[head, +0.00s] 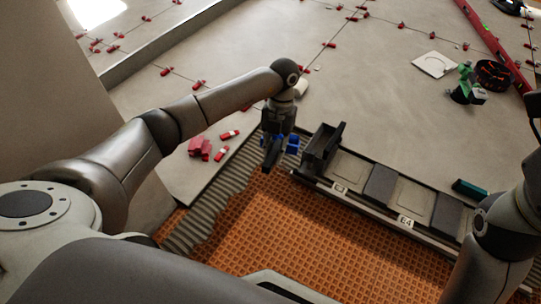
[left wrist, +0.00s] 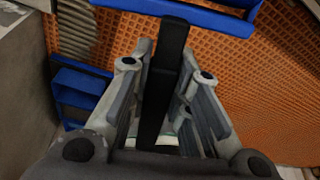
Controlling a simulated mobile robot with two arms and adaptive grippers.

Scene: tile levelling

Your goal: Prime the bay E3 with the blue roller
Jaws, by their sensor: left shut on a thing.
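My left gripper (head: 275,145) is shut on a black bar (left wrist: 168,85), which looks like the handle of the blue roller. In the left wrist view the bar runs between the fingers to a blue part (left wrist: 215,14) at the top edge, over the orange waffle mat. In the head view, blue shows beside the gripper (head: 293,143); the roller's full shape is hidden. A label that seems to read E3 (head: 340,188) is on the dark rail, right of the gripper. The label E4 (head: 405,222) is further right. My right arm shows at the right, its gripper out of view.
A dark trough (head: 322,148) stands close right of the gripper. Orange waffle mat (head: 290,235) and grey ridged strip (head: 205,215) lie in front. Red clips (head: 200,148) lie left. A blue holder (left wrist: 80,92) shows in the wrist view. A green tool (head: 466,88) stands far right.

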